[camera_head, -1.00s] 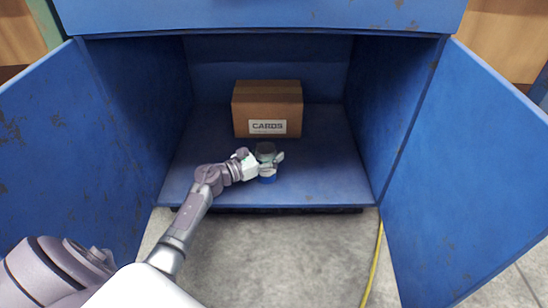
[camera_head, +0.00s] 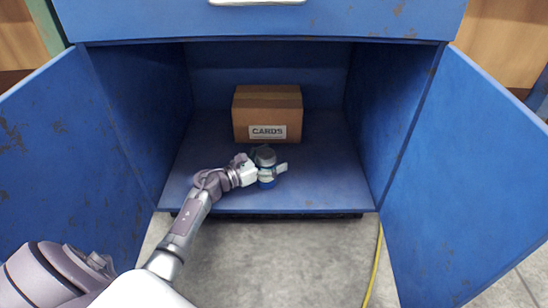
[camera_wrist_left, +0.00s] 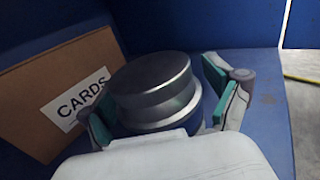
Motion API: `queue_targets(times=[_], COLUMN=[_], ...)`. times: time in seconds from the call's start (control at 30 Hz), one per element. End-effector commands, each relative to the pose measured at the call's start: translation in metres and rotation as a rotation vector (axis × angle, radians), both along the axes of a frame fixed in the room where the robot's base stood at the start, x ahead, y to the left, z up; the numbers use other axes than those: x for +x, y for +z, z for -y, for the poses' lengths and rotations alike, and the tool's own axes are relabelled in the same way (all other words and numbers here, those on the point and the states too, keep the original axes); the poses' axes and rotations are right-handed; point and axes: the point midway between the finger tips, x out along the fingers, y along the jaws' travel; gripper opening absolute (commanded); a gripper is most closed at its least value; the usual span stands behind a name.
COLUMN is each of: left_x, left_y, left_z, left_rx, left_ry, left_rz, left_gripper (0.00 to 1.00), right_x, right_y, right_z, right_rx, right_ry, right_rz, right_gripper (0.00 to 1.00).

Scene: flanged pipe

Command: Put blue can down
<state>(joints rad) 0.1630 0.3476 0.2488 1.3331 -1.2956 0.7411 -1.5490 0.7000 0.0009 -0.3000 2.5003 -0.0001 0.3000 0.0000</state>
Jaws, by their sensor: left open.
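The blue can (camera_head: 265,156) has a grey metal lid and stands upright on the floor of the blue cabinet, near its front. In the left wrist view its grey top (camera_wrist_left: 152,85) fills the middle and its lower part is hidden behind my gripper. My left gripper (camera_head: 266,171) is open around the can, with one finger on either side; the fingers with green pads also show in the left wrist view (camera_wrist_left: 160,105). I cannot tell if the pads touch the can. My right gripper is not in view.
A cardboard box labelled CARDS (camera_head: 267,113) stands behind the can. The cabinet's left door (camera_head: 65,150) and right door (camera_head: 470,180) are open wide. The cabinet floor (camera_head: 325,175) right of the can is clear. A yellow cable (camera_head: 373,265) lies on the ground.

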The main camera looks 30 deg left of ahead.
Motion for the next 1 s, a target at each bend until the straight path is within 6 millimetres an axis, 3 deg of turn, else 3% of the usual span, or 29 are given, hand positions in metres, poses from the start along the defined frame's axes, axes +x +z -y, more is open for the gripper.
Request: queue_targets(times=[0.2, 0.4, 1.0], left_x=[-0.034, -0.058, -0.064], left_y=[0.003, 0.002, 0.000], left_z=[-0.016, -0.027, -0.030], left_rx=[0.001, 0.000, 0.001], left_ry=[0.001, 0.001, 0.000], left_rz=[-0.006, -0.003, 0.000], left_gripper=[0.90, 0.90, 0.90], right_x=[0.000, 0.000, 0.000], right_y=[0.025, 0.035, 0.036], right_z=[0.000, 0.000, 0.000], right_rx=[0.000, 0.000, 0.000], right_ry=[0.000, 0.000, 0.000], right_rz=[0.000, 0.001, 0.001], right_gripper=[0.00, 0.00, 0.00])
